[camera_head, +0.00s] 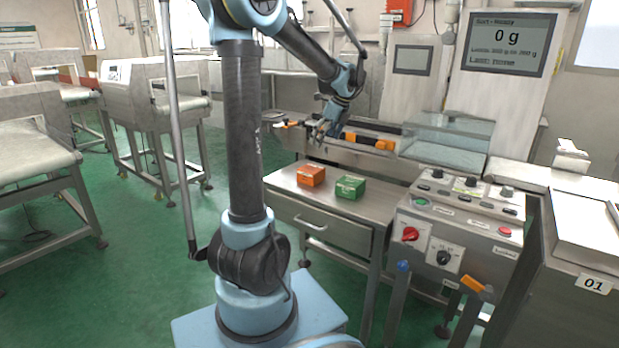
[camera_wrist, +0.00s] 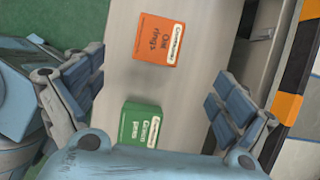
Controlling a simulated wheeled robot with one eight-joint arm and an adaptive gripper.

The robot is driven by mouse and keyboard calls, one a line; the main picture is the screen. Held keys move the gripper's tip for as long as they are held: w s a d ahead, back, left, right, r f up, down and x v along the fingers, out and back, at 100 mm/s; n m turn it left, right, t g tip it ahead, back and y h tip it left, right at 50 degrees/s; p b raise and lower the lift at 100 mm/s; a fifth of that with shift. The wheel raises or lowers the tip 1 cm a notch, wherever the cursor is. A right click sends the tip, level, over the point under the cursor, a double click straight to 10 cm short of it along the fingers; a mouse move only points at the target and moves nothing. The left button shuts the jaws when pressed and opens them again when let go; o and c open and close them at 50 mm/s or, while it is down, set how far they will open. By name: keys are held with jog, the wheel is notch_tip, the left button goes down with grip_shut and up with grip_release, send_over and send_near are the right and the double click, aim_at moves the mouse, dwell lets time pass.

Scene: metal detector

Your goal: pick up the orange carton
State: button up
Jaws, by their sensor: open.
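The orange carton (camera_head: 311,175) stands on a small steel table, left of a green carton (camera_head: 350,187). In the wrist view the orange carton (camera_wrist: 160,40) is at the top middle, beyond the fingertips, with its printed top facing up. The green carton (camera_wrist: 139,124) lies lower in that view, nearer my gripper, partly cut off by my gripper's body. My gripper (camera_head: 325,131) is above and behind the table in the head view, apart from both cartons. In the wrist view my gripper (camera_wrist: 158,98) has its two blue-padded fingers spread wide with nothing held between them.
The steel table (camera_head: 285,182) has bare top around the cartons and a drawer in front. A conveyor with black and orange parts (camera_head: 385,145) runs behind it. A control panel with knobs (camera_head: 455,225) stands at the right, below a clear cover (camera_head: 440,140).

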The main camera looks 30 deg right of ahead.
aim_at(312, 168)
jog(key=x, duration=1.5)
jog(key=shift+w+a+f, duration=0.1)
jog(key=shift+w+f, duration=0.05)
jog(key=shift+f, duration=0.1)
jog(key=shift+c, duration=0.3)
jog(key=c, duration=1.2)
